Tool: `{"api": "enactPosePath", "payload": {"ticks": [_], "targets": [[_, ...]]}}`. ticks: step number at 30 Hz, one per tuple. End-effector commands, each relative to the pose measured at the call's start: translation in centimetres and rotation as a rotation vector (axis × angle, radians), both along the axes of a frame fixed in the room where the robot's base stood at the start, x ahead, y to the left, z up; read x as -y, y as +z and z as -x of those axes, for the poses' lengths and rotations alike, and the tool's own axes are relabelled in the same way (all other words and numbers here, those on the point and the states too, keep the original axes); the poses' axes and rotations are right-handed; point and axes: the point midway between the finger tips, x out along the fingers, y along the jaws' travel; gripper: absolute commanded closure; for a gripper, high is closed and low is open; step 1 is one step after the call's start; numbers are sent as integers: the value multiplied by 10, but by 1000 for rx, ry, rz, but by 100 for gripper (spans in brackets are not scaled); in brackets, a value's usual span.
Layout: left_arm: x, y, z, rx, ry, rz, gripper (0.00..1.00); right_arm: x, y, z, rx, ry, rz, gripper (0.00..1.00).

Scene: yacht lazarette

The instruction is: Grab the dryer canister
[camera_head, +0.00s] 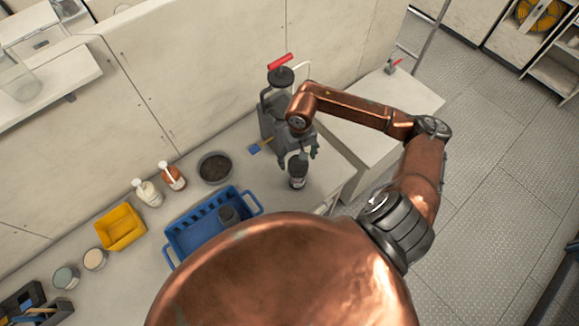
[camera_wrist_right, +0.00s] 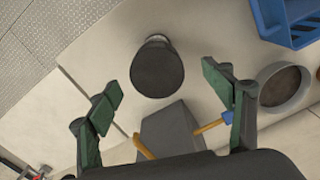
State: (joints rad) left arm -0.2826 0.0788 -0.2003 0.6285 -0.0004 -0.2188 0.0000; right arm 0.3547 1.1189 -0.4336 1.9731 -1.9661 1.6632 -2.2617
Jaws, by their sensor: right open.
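A dark, upright cylinder, which looks like the dryer canister (camera_head: 298,172), stands on the pale bench near its right end. In the right wrist view the canister (camera_wrist_right: 157,67) shows its round dark grey top. My right gripper (camera_head: 298,156) is just beside it on the far side, with its green-padded fingers pointing toward it. In the right wrist view the fingers of my right gripper (camera_wrist_right: 162,88) are spread wide, with nothing between the pads, and the canister lies just ahead of the gap. My left gripper is not in view.
A grey unit with a red-handled top (camera_head: 281,74) stands behind the gripper. A blue crate (camera_head: 180,248) holding a dark cylinder, a round dark-filled bowl (camera_head: 215,168), two pump bottles (camera_head: 172,176) and a yellow bin (camera_head: 120,228) are to the left.

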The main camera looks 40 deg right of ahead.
Motion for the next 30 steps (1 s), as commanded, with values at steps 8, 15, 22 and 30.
{"api": "enactPosePath", "payload": {"ticks": [8,15,22,30], "targets": [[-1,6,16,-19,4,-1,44,0,-18,-1,-6,8,8,26],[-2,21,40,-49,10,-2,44,1,-43,3,-7,9,5,26],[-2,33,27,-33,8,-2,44,4,-73,3,-4,7,8,26],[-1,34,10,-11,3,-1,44,5,-78,3,-2,7,10,26]]}}
